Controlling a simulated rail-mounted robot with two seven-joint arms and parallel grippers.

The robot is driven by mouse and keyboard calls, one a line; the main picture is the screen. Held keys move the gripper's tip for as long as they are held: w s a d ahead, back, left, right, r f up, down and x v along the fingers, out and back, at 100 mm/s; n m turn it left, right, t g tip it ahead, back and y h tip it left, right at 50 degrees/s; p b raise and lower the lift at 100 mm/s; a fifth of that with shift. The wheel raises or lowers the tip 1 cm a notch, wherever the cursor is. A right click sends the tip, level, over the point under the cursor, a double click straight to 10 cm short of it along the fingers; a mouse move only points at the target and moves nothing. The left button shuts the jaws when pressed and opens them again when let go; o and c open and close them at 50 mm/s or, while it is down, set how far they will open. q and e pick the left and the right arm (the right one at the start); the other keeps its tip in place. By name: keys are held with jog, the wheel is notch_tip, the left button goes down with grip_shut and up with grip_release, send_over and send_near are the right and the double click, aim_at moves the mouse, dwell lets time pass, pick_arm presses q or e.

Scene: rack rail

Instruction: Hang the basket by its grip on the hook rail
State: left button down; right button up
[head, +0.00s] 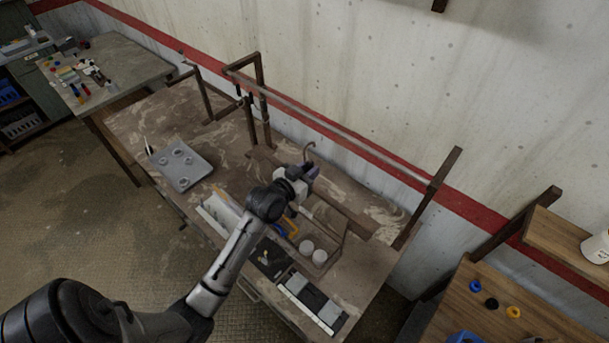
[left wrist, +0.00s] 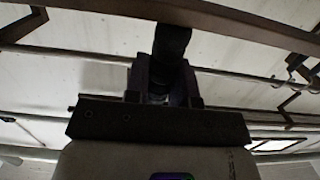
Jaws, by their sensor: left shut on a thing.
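My left gripper (head: 307,172) is above the middle of the workbench, its purple fingers shut on a dark, rounded piece (left wrist: 171,45), which I take as the basket's grip. A thin curved hook (head: 310,149) rises just beyond the fingertips. The brown basket (head: 338,246) shows below and right of the gripper with two pale round items in it; my arm hides its left part. I cannot tell whether it touches the bench. The hook rail (head: 345,133) runs behind the gripper between posts, apart from the basket; it also seems to cross the left wrist view (left wrist: 70,55).
A grey tray with small rings (head: 180,163) lies on the bench at the left. A white bin (head: 218,214) and a dark organiser (head: 312,301) stand near the front edge. Upright posts (head: 437,183) flank the rail, with the concrete wall behind. A side table (head: 500,310) is at the right.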

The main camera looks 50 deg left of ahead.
pick_arm(q)
jog(key=w+b, duration=0.2)
jog(key=w, duration=0.4)
jog(key=shift+a+r+b, duration=0.15)
jog(key=shift+a+b, duration=0.2)
jog(key=shift+w+r, duration=0.1)
dwell(0.5)
